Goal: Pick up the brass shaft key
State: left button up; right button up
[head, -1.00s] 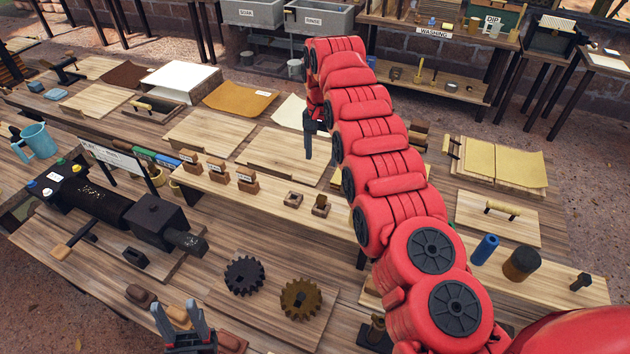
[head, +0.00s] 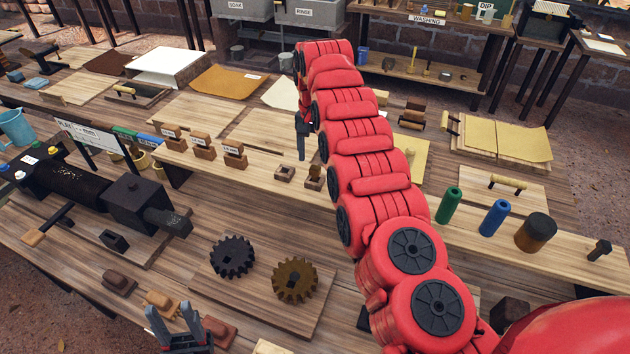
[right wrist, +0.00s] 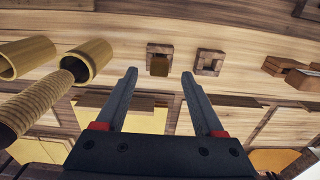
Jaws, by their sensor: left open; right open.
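Two small brown square holders stand on the raised wooden shelf in the head view: an open one (head: 285,172) and one with a brownish-gold piece (head: 314,180) in it. That piece may be the brass shaft key; the right wrist view shows it (right wrist: 159,66) as a small block in its holder, ahead of the fingers. The open holder (right wrist: 209,62) is beside it. My right gripper (head: 301,150) is open and empty, just behind and above the holders; its fingers (right wrist: 160,90) are spread. My left gripper (head: 178,332) is open and empty at the bottom edge.
Labelled wooden blocks (head: 202,146) stand left of the holders. Two brass cylinders (right wrist: 90,62) and a ribbed rod (right wrist: 38,108) are close at left in the right wrist view. Green (head: 449,206) and blue (head: 494,217) cylinders stand right of my arm. Gears (head: 233,256) lie in front.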

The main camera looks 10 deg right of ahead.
aim_at(315, 167)
jog(key=shift+a+f, duration=0.1)
jog(key=shift+f, duration=0.1)
jog(key=f+p, duration=0.2)
jog(key=f, duration=0.1)
jog(key=shift+d+f+p, duration=0.2)
jog(key=shift+f+p, duration=0.1)
jog(key=shift+p, duration=0.1)
jog(key=shift+f, duration=0.5)
jog(key=shift+w, duration=0.1)
grip_shut()
